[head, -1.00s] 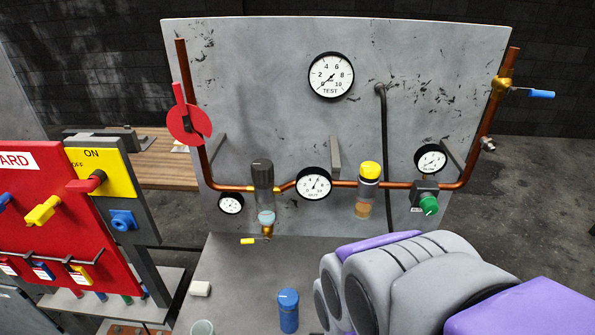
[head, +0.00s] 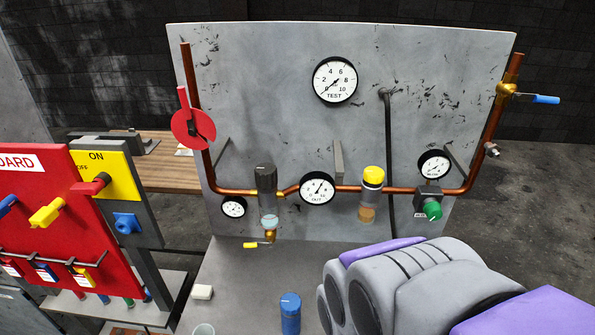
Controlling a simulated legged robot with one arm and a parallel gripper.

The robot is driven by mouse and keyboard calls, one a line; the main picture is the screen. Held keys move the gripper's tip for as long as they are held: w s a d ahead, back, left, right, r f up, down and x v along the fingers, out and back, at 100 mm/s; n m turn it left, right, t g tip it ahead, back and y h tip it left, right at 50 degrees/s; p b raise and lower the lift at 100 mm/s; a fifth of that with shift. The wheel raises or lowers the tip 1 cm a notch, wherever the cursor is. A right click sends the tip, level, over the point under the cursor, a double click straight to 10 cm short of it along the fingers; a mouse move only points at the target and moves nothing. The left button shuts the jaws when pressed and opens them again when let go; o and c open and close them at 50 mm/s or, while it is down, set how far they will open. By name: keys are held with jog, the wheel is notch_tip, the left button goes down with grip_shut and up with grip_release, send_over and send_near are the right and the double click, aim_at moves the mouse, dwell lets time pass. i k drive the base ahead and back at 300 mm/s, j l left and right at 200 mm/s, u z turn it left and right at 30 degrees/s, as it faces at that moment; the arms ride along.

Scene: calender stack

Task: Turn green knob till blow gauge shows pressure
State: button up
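The green knob (head: 432,210) sits on a dark valve body at the lower right of the grey panel. A small round gauge (head: 434,165) is just above it; its label and needle are too small to read surely. A gauge marked OUT (head: 317,188) is on the copper pipe, its needle pointing up and to the right. A large TEST gauge (head: 335,80) is higher up, its needle near 0. My grey and purple arm fills the lower right, below the knob. My gripper is not visible.
The copper pipe (head: 340,188) carries a yellow-capped filter (head: 372,178), a dark-topped bowl (head: 267,190) and a blue-handled valve (head: 545,99). A red board (head: 60,215) with a yellow switch plate stands at left.

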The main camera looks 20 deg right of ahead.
aim_at(433, 209)
jog(key=l+z, duration=0.1)
jog(key=z, duration=1.05)
